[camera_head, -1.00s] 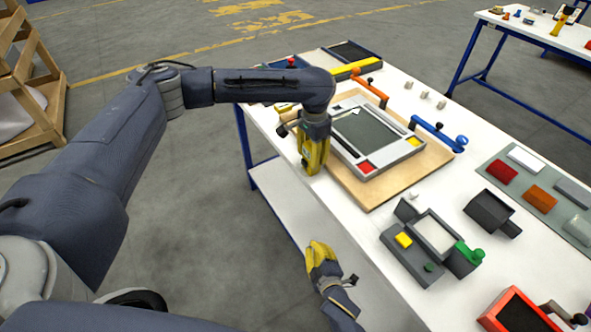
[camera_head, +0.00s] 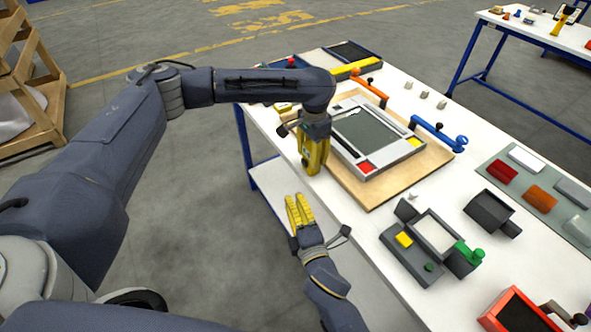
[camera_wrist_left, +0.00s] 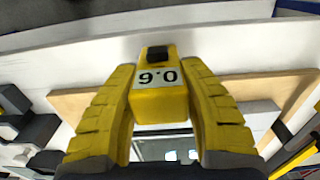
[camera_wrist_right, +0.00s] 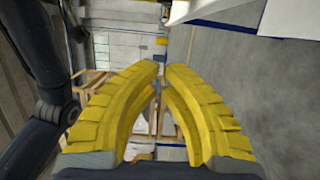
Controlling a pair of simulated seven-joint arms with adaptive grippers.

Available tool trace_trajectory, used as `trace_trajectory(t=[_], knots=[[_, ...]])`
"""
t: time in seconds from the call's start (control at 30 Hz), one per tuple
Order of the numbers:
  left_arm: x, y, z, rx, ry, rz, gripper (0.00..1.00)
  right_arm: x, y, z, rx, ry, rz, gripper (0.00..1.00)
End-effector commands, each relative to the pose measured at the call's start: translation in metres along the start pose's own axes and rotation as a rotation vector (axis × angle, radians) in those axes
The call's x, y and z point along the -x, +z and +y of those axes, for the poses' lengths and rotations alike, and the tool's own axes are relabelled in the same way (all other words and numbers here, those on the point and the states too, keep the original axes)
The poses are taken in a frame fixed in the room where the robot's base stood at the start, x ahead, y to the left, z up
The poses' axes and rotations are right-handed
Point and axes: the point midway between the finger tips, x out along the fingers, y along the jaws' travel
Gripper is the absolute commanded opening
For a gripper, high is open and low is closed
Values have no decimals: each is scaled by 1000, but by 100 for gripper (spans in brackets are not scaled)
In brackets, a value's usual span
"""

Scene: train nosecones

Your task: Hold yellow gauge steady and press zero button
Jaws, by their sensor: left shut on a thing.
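The yellow gauge (camera_wrist_left: 160,108) sits between the yellow fingers of my left gripper (camera_wrist_left: 160,78), which is shut on it. Its white display with black digits and a dark button (camera_wrist_left: 158,52) face the left wrist camera. In the head view my left gripper (camera_head: 313,165) is at the front-left edge of the wooden board; its fingers and the gauge are hard to tell apart there. My right gripper (camera_head: 298,200) is lower, off the table's front edge and apart from the gauge. In the right wrist view its fingertips (camera_wrist_right: 162,65) nearly meet, with nothing between them.
A grey framed panel (camera_head: 343,157) lies on the wooden board (camera_head: 393,190), with orange (camera_head: 371,92) and blue (camera_head: 437,134) handled clamps beside it. A grey device with a green knob (camera_head: 470,252) stands nearer on the white table. Open floor lies left of the table.

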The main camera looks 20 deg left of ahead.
Motion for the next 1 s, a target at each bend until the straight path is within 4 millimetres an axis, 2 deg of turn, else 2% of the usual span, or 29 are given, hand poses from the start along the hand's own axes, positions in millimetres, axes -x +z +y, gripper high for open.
trace_trajectory(t=[0.17, 0.27, 0.8, 1.0], knots=[[0, 0, 0, 0, 0, 0, 6, -4, 0, 0, -1, 1, 0, 0], [0, 0, 0, 0, 0, 0, 6, -13, 0, 1, -1, 1, -1, 0], [0, 0, 0, 0, 0, 0, 6, -102, 0, 0, -2, 0, 0, 0], [0, 0, 0, 0, 0, 0, 6, -106, 25, -1, 1, -1, -1, 0]])
